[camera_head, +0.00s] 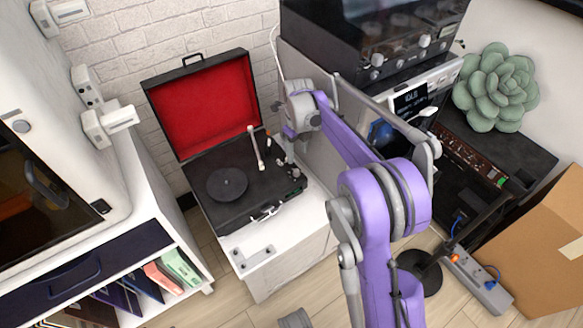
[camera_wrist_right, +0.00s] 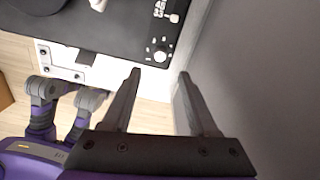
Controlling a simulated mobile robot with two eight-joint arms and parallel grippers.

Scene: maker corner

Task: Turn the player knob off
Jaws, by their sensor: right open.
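The record player (camera_head: 215,205) is a black case with its red-lined lid (camera_head: 205,105) raised. It stands on a white cabinet. Its round platter (camera_head: 227,184) is empty, and a white tonearm (camera_head: 256,150) stands beside it. In the right wrist view, a small round player knob (camera_wrist_right: 160,57) with white marks around it sits near the case's corner. My right gripper (camera_wrist_right: 159,73) is open and empty. In that view its fingertips lie just below the knob, one to each side; I see no contact. My left gripper is not in view.
A grey panel (camera_head: 319,150) rises close on the player's right. Beyond it are a black machine (camera_head: 365,40), a green succulent (camera_head: 497,88) and a cardboard box (camera_head: 545,245). A white shelf unit (camera_head: 150,215) stands at left. Some wooden floor (camera_head: 215,285) is open in front.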

